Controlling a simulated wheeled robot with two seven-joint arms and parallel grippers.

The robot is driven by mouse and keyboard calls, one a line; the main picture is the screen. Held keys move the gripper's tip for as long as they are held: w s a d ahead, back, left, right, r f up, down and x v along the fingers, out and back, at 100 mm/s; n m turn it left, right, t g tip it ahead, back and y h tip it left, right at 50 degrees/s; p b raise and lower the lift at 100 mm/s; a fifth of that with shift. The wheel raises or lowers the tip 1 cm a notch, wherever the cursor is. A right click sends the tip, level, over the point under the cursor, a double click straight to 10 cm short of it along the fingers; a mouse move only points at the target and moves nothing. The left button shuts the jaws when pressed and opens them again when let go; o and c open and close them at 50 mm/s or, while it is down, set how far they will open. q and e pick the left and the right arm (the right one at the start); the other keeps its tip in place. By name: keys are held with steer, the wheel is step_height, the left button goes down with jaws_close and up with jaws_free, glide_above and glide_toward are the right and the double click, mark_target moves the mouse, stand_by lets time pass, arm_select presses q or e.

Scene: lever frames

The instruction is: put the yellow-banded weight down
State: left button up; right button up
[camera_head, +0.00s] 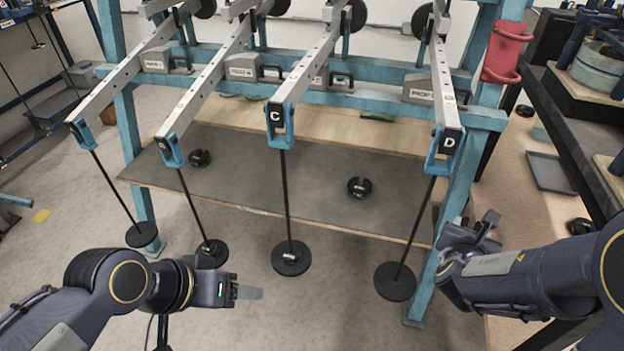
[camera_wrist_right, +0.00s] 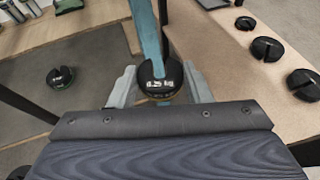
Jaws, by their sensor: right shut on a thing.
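In the right wrist view a black slotted weight (camera_wrist_right: 160,80) with pale lettering sits between the two grey fingers of my right gripper (camera_wrist_right: 161,86). A thin yellowish line shows along its lower edge. The gripper is shut on it. In the head view my right gripper (camera_head: 480,232) is at the right, by the blue upright of the frame; the held weight cannot be made out there. My left gripper (camera_head: 248,292) is low at the left, in front of the hanging discs, seen edge-on, so its opening cannot be judged.
Levers with hanging black discs (camera_head: 290,258) span the blue frame (camera_head: 455,215). Black weights (camera_head: 359,187) lie on the grey shelf mat (camera_head: 300,175). Several black weights (camera_wrist_right: 267,48) lie on the wooden board (camera_wrist_right: 225,60) at right, with bare room between. A grey tray (camera_head: 550,172) lies further back.

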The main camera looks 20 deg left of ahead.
arm_select(q)
step_height(320, 180, down, 9)
steer(key=b, duration=0.5)
steer(key=shift+b, duration=0.4)
arm_select(e)
step_height(320, 180, down, 9)
steer(key=shift+f, duration=0.15)
